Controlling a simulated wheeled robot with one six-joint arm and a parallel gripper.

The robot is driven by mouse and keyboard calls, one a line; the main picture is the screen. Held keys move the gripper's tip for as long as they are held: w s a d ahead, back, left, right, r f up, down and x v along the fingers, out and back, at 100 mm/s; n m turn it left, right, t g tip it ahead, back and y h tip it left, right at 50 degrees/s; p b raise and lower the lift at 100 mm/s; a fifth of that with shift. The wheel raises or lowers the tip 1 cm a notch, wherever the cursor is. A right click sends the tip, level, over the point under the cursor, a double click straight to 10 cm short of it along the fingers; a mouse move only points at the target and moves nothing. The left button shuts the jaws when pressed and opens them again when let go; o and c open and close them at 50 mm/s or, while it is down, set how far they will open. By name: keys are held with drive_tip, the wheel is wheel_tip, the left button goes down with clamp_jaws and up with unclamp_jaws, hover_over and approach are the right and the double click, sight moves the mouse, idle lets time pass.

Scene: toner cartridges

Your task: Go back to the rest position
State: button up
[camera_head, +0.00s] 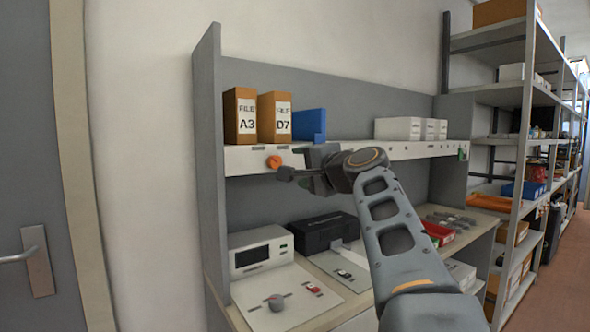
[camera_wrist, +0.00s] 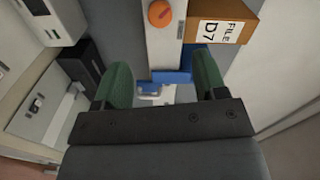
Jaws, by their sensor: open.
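My gripper (camera_head: 290,169) is raised in front of the upper shelf, beside an orange round knob (camera_head: 274,162) on the shelf's front edge. In the wrist view its two green fingers (camera_wrist: 165,85) stand wide apart. Nothing is held between them. A blue box (camera_wrist: 172,77) and part of the shelf edge show beyond the fingers. My arm reaches up from the lower right in the head view and hides part of the bench.
File boxes A3 (camera_head: 240,116) and D7 (camera_head: 274,118), a blue holder (camera_head: 309,125) and white boxes (camera_head: 398,129) stand on the shelf. Below are a white device (camera_head: 262,251), a black case (camera_head: 322,231) and a red tray (camera_head: 438,232). A storage rack (camera_head: 527,110) stands right.

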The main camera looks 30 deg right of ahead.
drive_tip(key=shift+s, duration=0.4)
idle(0.3)
drive_tip(key=s+a+f+n+g+h+p, duration=0.1)
drive_tip(key=s+f+n+g+p, duration=0.2)
drive_tip(key=f, duration=0.7)
drive_tip(key=a+f+n+g+p, duration=0.25)
drive_tip(key=f+g, duration=0.25)
drive_tip(key=f, duration=0.5)
drive_tip(key=s+a+f+n+g+p, duration=0.3)
drive_tip(key=s+a+n+p, duration=0.1)
drive_tip(key=s, duration=0.3)
drive_tip(key=s+a+f+n+g+h+p, duration=0.1)
drive_tip(key=s+a+f+n+g+p, duration=0.1)
drive_tip(key=s+a+n+p, duration=0.3)
drive_tip(key=shift+s+a+f+g+p, duration=0.4)
drive_tip(key=shift+s+f+p, duration=0.3)
drive_tip(key=shift+s+p, duration=0.25)
